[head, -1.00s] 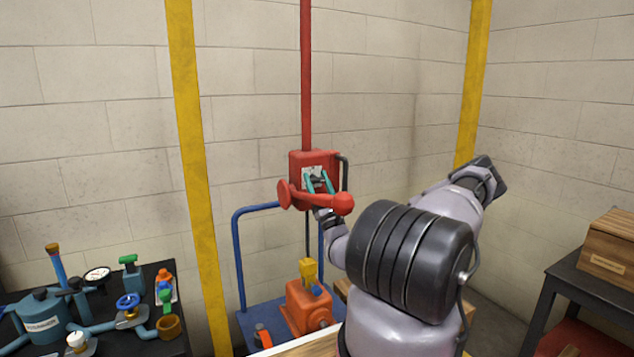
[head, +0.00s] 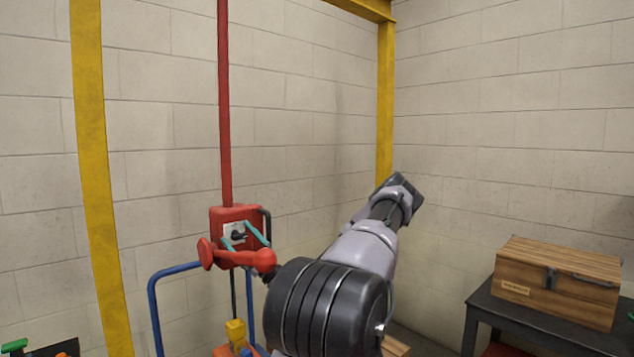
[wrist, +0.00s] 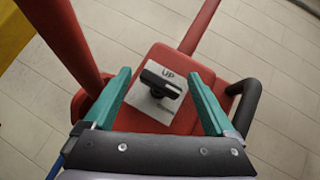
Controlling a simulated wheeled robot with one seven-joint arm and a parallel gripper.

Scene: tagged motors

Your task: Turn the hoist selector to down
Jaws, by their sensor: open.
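The red hoist box (head: 224,217) hangs on a red vertical pole (head: 224,110). Its black selector knob (head: 238,236) sits on a pale plate on the front face. The marking below is too small to read. My gripper (wrist: 158,75) is open, its teal fingers spread to either side of the knob with gaps. It holds nothing. In the head view my gripper (head: 240,234) is in front of the box.
A red arm with a round end (head: 262,260) crosses in front of the box's lower part. A black bent handle (wrist: 247,105) is beside the right finger. A blue cart frame (head: 153,305) stands below. A wooden box (head: 555,290) is on a dark table at right.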

